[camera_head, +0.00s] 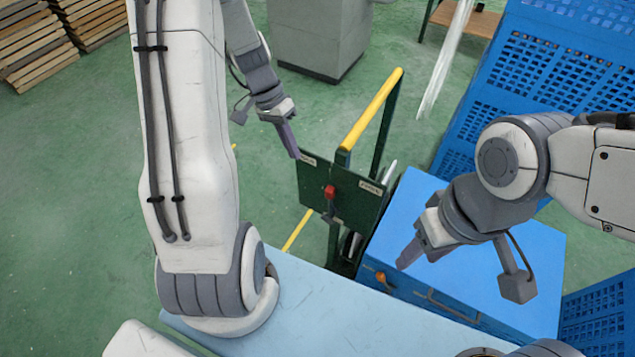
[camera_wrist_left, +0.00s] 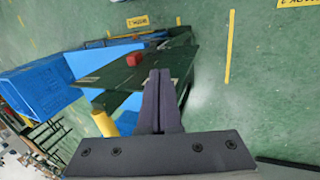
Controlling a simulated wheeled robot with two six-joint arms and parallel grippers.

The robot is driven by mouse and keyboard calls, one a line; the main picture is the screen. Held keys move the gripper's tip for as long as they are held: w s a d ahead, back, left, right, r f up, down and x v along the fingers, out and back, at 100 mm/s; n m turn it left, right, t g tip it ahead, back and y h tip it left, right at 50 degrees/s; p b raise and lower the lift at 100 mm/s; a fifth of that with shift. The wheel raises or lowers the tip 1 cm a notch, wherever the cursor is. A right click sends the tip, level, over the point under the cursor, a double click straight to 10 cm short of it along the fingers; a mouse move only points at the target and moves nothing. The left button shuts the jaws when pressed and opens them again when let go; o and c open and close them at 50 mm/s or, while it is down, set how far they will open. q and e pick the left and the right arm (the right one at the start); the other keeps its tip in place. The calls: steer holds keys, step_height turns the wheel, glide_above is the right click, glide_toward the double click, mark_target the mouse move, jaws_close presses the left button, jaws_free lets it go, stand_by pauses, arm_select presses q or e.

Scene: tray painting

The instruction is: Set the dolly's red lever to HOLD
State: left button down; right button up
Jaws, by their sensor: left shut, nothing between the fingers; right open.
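The dolly has a dark green panel (camera_head: 350,211) below its yellow handle bar (camera_head: 371,108). A red lever (camera_head: 330,191) sits near the panel's middle, between two small pale labels too small to read; I cannot tell which setting it is at. My left gripper (camera_head: 293,153) is shut and empty, its tips by the panel's upper left corner, apart from the lever. In the left wrist view the shut fingers (camera_wrist_left: 161,75) point toward the panel, with the red lever (camera_wrist_left: 134,59) ahead and to the left. My right gripper (camera_head: 407,254) is open and empty above the blue box.
A blue box (camera_head: 470,262) with an orange knob stands right of the dolly. A light blue surface (camera_head: 330,310) lies in front. Blue perforated crates (camera_head: 550,75) rise at right. A grey cabinet (camera_head: 320,35) stands behind. Green floor is open at left.

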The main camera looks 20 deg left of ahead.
arm_select(q)
steer(key=shift+w+a+n, duration=0.1)
steer(key=shift+a+n, duration=0.3)
steer(key=shift+a, duration=0.2)
glide_toward(331, 202)
steer(key=shift+f, duration=1.95)
steer(key=shift+a, duration=0.25)
